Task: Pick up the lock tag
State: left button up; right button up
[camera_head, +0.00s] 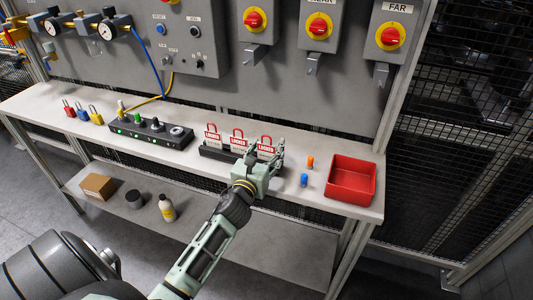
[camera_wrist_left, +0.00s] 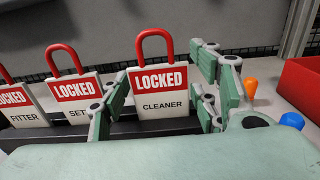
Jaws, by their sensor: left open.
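Three lock tags stand in a row in a dark rack (camera_head: 213,153) on the bench. Each has a red shackle and a red and white "LOCKED" plate. In the left wrist view they read FITTER (camera_wrist_left: 17,108), "SET…" (camera_wrist_left: 75,98), partly hidden, and CLEANER (camera_wrist_left: 160,98). The CLEANER lock tag (camera_head: 265,146) is the rightmost one. My left gripper (camera_head: 270,152) is open at it. In the left wrist view its green fingers stand on either side of the CLEANER plate, with a gap showing on the right. Whether the left fingers touch it I cannot tell. My right gripper is out of view.
An orange plug (camera_head: 310,162) and a blue plug (camera_head: 304,180) lie right of the rack. A red bin (camera_head: 351,181) stands at the bench's right end. A dark block with several knobs (camera_head: 139,135) and small padlocks (camera_head: 82,113) are to the left. A grey panel rises behind.

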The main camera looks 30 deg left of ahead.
pick_arm(q)
jog(key=shift+c, duration=0.3)
jog(key=c, duration=0.6)
jog(key=shift+r, duration=0.15)
